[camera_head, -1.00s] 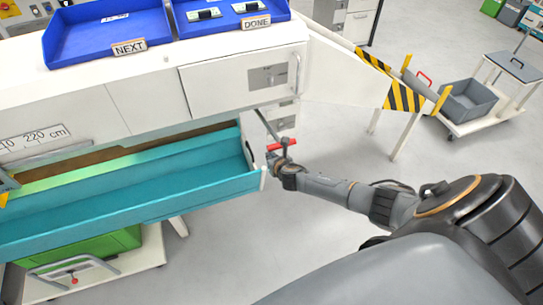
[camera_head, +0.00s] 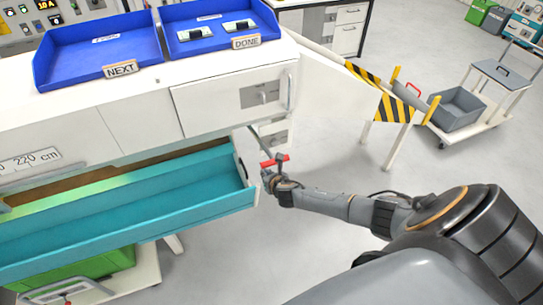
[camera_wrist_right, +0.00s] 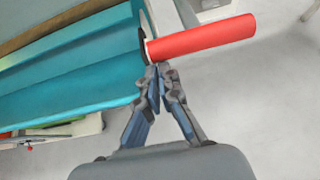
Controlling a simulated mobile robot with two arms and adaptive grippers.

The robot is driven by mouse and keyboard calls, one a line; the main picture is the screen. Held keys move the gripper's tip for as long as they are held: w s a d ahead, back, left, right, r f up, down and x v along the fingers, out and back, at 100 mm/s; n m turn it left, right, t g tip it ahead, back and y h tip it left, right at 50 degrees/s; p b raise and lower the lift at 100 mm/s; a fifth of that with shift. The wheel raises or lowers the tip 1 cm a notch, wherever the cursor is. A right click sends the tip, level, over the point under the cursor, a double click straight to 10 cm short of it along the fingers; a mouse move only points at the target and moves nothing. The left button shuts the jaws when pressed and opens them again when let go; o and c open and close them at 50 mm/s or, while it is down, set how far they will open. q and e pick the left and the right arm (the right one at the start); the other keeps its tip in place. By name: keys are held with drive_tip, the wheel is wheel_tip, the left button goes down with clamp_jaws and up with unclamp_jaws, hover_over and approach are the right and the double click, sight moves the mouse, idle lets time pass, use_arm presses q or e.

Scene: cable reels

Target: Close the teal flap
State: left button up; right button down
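The teal flap (camera_head: 120,218) is a long trough-shaped panel hanging out from the front of the white bench, standing open with a gap behind it. Its right end also shows in the right wrist view (camera_wrist_right: 85,75). A red handle (camera_head: 275,160) on a grey lever is just beyond that end; in the wrist view the red bar (camera_wrist_right: 205,38) crosses just past my fingertips. My right gripper (camera_wrist_right: 158,72) has its fingertips together beside the flap's end, close under the bar. I cannot tell whether they pinch anything. My left gripper is not in view.
Blue trays labelled NEXT (camera_head: 95,75) and DONE (camera_head: 272,22) stand on the bench. A green crate (camera_head: 100,264) sits on a low cart beneath the flap. A black-yellow striped chute (camera_head: 394,108) and a grey-bin trolley (camera_head: 456,112) stand right. Floor between is clear.

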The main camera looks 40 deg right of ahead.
drive_tip(key=shift+v, duration=5.7)
drive_tip(key=s+f+m+g+b, duration=0.2)
drive_tip(key=s+f+m, duration=0.4)
drive_tip(key=f, duration=0.4)
drive_tip(key=s+a+f+m+g+b, duration=0.15)
drive_tip(key=s+f+m, duration=0.35)
drive_tip(key=f, duration=0.5)
drive_tip(key=s+f+m+g+b, duration=0.25)
drive_tip(key=s+f+m, duration=0.35)
drive_tip(key=f, duration=0.4)
drive_tip(key=s+a+f+m+g+y+b, duration=0.1)
drive_tip(key=s+a+f+m, duration=0.2)
drive_tip(key=s, duration=0.5)
drive_tip(key=s+a+f+m+g+b, duration=0.1)
drive_tip(key=s+a+f+m, duration=0.3)
drive_tip(key=s, duration=0.5)
drive_tip(key=s+a+f+m+g+y+b, duration=0.1)
drive_tip(key=s+a+f+m+b, duration=0.1)
drive_tip(key=s+f+m, duration=0.5)
drive_tip(key=shift+s+a+f+g+y, duration=0.15)
drive_tip(key=shift+s+a+g+y, duration=0.15)
drive_tip(key=shift+s+a, duration=0.5)
